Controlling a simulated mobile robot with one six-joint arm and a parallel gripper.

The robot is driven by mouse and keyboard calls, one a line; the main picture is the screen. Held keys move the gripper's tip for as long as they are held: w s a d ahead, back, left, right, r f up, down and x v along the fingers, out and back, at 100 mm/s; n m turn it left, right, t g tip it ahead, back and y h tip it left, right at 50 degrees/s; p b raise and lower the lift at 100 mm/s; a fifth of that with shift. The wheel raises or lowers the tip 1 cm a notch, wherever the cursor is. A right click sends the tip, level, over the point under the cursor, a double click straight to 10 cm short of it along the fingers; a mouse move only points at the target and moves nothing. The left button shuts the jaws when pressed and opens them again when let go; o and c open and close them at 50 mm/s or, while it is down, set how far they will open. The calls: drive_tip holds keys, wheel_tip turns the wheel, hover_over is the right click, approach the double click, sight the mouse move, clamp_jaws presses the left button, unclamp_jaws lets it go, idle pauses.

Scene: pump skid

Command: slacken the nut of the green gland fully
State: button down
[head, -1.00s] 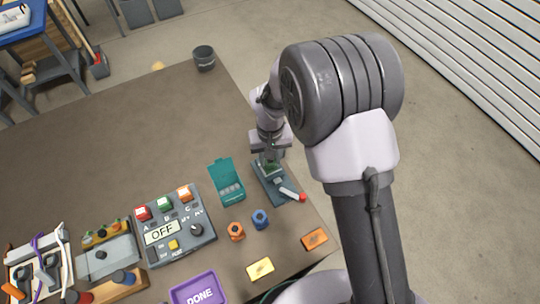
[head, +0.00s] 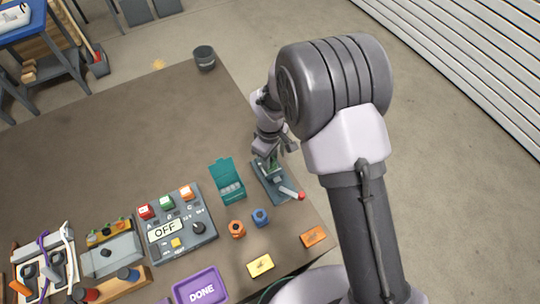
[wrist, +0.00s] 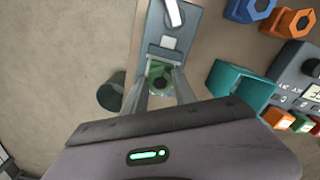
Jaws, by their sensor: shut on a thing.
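The green gland (wrist: 160,76) stands at one end of a grey-blue base plate (wrist: 158,52) with a dark opening in its top. In the head view a small part of the green gland (head: 272,167) shows below my wrist; the rest is hidden. My gripper (wrist: 160,84) comes from above, with one finger on each side of the gland's nut, and is shut on it. In the head view my gripper (head: 267,157) is tilted over the plate. A white lever with a red tip (head: 292,192) lies at the plate's other end.
A teal open box (head: 228,182) stands close left of the plate. Blue (head: 261,217) and orange (head: 237,229) hex pieces sit nearby. A control box reading OFF (head: 175,226) is further left. A dark cup (head: 204,57) stands at the far table edge. The table behind is bare.

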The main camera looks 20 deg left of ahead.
drive_tip(key=shift+n, duration=0.3)
idle(0.4)
drive_tip(key=c, duration=1)
unclamp_jaws()
drive_tip(key=shift+o, duration=0.2)
wheel_tip(320, 180, up, 18)
drive_tip(key=p, duration=0.4)
drive_tip(key=shift+f, duration=0.25)
